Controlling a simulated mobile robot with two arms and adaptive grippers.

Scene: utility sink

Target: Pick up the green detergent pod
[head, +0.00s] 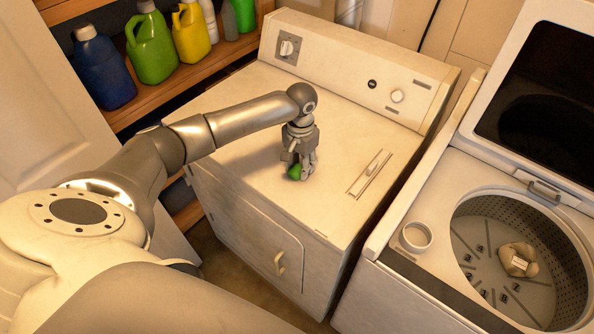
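The green detergent pod (294,172) is a small green lump on the white top of the dryer (240,150). My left gripper (301,172) points down over the pod, its fingers at the pod's right side and partly hiding it. The fingers look close to the pod, but I cannot tell whether they grip it or only stand around it. My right gripper is not in view.
An open washer (440,175) stands at the right, with a small item (518,260) in its drum. A slotted panel (370,174) lies right of the gripper. Several bottles, including a green jug (152,48), stand on a wooden shelf (185,75).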

